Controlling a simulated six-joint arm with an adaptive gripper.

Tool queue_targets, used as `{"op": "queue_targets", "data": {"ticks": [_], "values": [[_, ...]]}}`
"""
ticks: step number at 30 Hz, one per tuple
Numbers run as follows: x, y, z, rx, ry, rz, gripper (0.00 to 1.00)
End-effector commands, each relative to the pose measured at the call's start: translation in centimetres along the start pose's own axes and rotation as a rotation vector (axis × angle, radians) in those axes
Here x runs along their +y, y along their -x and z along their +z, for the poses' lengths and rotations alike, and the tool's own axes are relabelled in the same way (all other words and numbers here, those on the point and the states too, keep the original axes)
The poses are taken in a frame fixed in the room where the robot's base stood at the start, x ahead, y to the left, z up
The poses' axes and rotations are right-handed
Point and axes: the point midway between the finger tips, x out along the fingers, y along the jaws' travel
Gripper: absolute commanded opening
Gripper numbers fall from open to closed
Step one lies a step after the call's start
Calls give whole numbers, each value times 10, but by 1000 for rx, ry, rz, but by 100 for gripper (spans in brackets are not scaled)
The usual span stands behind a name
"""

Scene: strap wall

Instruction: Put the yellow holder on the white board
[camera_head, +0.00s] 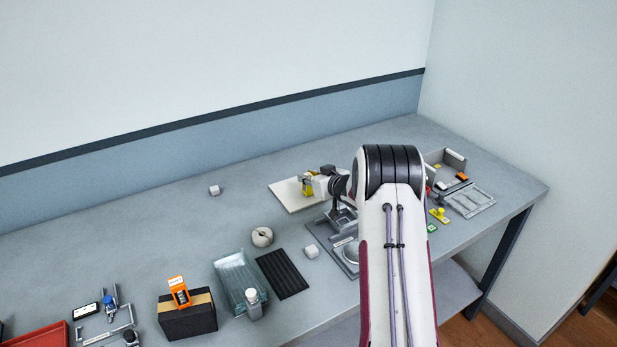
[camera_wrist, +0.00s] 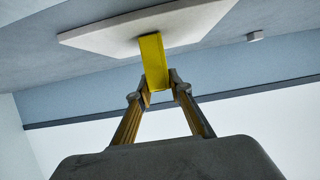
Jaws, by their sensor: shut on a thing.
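The yellow holder (camera_head: 307,184) is between the fingers of my gripper (camera_head: 313,183), which is shut on it. In the wrist view the holder (camera_wrist: 153,60) is a yellow block gripped at one end by my gripper (camera_wrist: 160,88). Its other end is over the white board and looks close to or touching it; I cannot tell which. The white board (camera_head: 285,196) lies flat on the table, and it also shows in the wrist view (camera_wrist: 95,38). My gripper and arm hide the board's right part in the head view.
A small white cube (camera_head: 214,190) lies left of the board. A white round roll (camera_head: 262,237), a black ribbed mat (camera_head: 282,273) and a clear tray (camera_head: 238,280) stand in front. A grey fixture (camera_head: 335,245) is below my gripper. The table behind the board is clear.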

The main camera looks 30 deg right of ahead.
Motion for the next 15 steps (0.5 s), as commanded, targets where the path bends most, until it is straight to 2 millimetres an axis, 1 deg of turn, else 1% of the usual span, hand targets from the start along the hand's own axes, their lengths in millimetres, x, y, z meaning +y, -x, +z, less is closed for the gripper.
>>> {"op": "queue_targets", "data": {"ticks": [11,12,13,15], "values": [[0,-1,2,1,0,0,0],[0,-1,2,1,0,0,28],[0,-1,2,1,0,0,35],[0,-1,2,0,0,0,37]]}}
